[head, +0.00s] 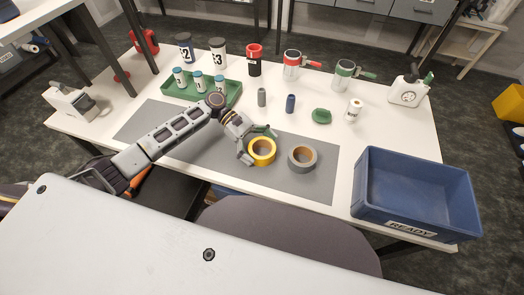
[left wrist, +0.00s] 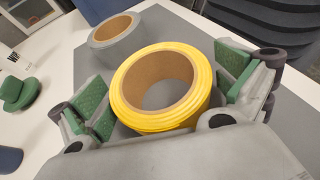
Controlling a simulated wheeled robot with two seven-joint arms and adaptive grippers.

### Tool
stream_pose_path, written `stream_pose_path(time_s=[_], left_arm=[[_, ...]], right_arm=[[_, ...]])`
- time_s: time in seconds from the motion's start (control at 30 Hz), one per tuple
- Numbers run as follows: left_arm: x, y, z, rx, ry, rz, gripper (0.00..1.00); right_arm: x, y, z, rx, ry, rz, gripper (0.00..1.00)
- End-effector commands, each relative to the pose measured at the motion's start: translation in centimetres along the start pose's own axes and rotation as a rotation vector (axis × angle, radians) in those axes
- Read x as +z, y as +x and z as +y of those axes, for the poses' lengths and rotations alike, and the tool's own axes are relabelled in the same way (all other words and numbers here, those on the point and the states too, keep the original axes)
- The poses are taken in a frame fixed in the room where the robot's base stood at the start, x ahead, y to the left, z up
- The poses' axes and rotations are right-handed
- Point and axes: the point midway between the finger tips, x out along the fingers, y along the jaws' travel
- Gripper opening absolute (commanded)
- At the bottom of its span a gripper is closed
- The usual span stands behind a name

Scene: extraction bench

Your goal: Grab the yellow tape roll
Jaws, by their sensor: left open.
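The yellow tape roll (head: 262,151) lies flat on the grey mat (head: 190,137), with its brown core facing up. In the left wrist view the yellow tape roll (left wrist: 131,95) sits between the two green-padded fingers of my left gripper (left wrist: 163,90). The fingers are open, one on each side of the roll, with a gap visible at the right finger. In the head view my left gripper (head: 257,146) is at the roll's upper left side. My right gripper is not in view.
A grey tape roll (head: 302,158) lies just right of the yellow one. A blue bin (head: 416,222) marked READY stands at the right table edge. A green tray (head: 233,97) with several bottles, small cylinders and a green object (head: 321,116) stand behind.

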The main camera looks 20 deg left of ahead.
Motion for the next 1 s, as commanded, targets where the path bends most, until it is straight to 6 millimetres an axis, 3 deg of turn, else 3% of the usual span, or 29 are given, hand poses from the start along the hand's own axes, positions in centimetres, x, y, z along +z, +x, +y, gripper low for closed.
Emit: stream_pose_path(time_s=[0.27, 0.6, 1.0], left_arm=[[0.01, -0.04, 0.01, 0.000, 0.000, 0.000, 0.99], [0.03, -0.06, 0.02, 0.001, 0.000, 0.000, 0.57], [0.43, -0.23, 0.03, 0.001, 0.001, 0.000, 0.57]], right_arm=[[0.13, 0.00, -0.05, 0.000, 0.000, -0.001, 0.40], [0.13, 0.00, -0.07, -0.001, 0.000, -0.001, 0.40], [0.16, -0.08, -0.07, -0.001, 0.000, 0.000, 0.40]])
